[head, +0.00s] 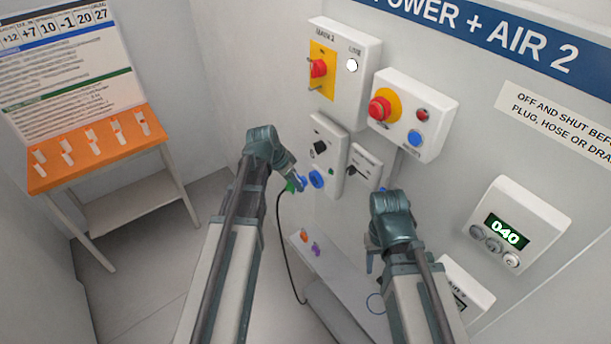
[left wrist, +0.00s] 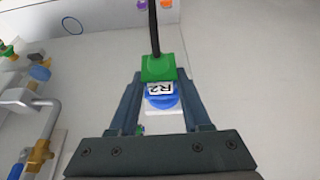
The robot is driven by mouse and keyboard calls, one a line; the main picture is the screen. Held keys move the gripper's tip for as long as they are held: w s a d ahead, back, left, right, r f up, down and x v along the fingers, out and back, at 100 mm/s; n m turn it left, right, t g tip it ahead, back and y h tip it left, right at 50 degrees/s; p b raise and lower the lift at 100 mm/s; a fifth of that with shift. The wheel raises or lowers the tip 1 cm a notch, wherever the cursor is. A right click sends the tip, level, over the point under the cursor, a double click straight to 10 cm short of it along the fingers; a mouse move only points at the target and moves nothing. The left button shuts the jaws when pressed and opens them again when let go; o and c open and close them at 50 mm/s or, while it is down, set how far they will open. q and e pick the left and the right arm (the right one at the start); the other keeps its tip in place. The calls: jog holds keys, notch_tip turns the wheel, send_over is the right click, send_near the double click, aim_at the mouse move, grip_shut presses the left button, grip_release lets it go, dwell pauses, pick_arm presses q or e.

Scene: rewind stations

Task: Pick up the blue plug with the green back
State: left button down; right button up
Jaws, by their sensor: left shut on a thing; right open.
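The blue plug with the green back (left wrist: 160,92) sits between the two fingers of my left gripper (left wrist: 160,108) in the left wrist view. It bears a white label reading R2, and a black cable leaves its green back. In the head view my left gripper (head: 294,184) is shut on the plug, close to the blue round socket (head: 316,179) on the wall box. Plug and socket look apart there, though the gripper partly hides the plug. My right gripper (head: 376,262) is open and empty in front of the wall, right of the plug.
Wall boxes with a yellow-backed red switch (head: 318,68) and a red button (head: 380,108) hang above. A display box (head: 515,225) reads 040 at right. A low shelf (head: 335,270) holds small orange and purple pieces. An orange table (head: 100,147) stands at left, with open floor between.

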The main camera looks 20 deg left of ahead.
pick_arm(q)
jog(key=s+a+r+p, duration=0.3)
jog(key=s+a+r, duration=0.1)
jog(key=s+a, duration=0.1)
jog(key=shift+s+a+r+p, duration=0.2)
jog(key=shift+s+p, duration=0.1)
jog(key=shift+s, duration=0.55)
jog(key=shift+d, duration=0.1)
jog(key=c, duration=0.9)
grip_release()
grip_shut()
jog(key=shift+s+a, duration=1)
jog(key=shift+s, duration=0.25)
jog(key=shift+s+a, duration=0.9)
jog(key=shift+s, duration=0.25)
jog(key=shift+s+a, duration=0.9)
jog(key=shift+s, duration=0.25)
